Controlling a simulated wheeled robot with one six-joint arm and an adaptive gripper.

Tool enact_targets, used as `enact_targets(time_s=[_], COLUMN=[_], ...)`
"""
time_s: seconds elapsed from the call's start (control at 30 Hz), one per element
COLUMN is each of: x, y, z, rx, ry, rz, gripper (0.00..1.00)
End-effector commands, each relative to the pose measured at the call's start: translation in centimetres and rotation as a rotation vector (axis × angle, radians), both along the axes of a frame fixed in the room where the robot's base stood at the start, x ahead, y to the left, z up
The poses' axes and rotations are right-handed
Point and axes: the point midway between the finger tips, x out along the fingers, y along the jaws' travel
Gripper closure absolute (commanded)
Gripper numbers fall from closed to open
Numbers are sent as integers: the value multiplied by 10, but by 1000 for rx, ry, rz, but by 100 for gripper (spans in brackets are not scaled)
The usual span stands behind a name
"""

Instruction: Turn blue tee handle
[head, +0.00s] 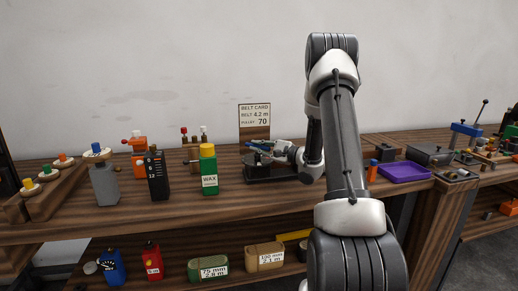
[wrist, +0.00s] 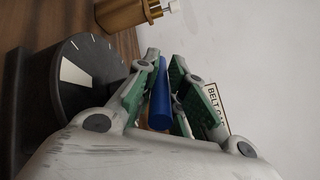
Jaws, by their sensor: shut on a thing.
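The blue tee handle (wrist: 160,95) is a blue bar between the green pads of my gripper (wrist: 163,75) in the wrist view. The jaws are shut on it. A round black dial (wrist: 85,75) with white tick marks and a pale wedge lies to the left of the handle. In the head view my gripper (head: 272,147) is at the device with a dark base (head: 262,175) on the bench, and only a bit of blue shows there.
A belt card (head: 254,116) reading 4.2 m and 70 stands behind the device. A green wax bottle (head: 208,175) with a yellow cap stands to its left. A purple tray (head: 404,172) lies to the right. A brass part (wrist: 125,14) shows at the top of the wrist view.

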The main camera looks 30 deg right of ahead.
Motion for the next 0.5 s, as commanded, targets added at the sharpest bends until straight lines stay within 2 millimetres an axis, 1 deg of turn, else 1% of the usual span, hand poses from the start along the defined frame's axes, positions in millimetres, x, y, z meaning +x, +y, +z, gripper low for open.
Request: enact_targets(time_s=[0.07, 0.1, 0.17, 0.23, 0.5], x=[0, 0, 0, 0, 0], y=[2, 2, 2, 2, 1], z=[1, 1, 1, 1, 1], rx=[1, 1, 1, 0, 0], ry=[-3, -3, -3, -3, -3], rz=[4, 4, 4, 4, 2], gripper=[100, 81, 70, 64, 64])
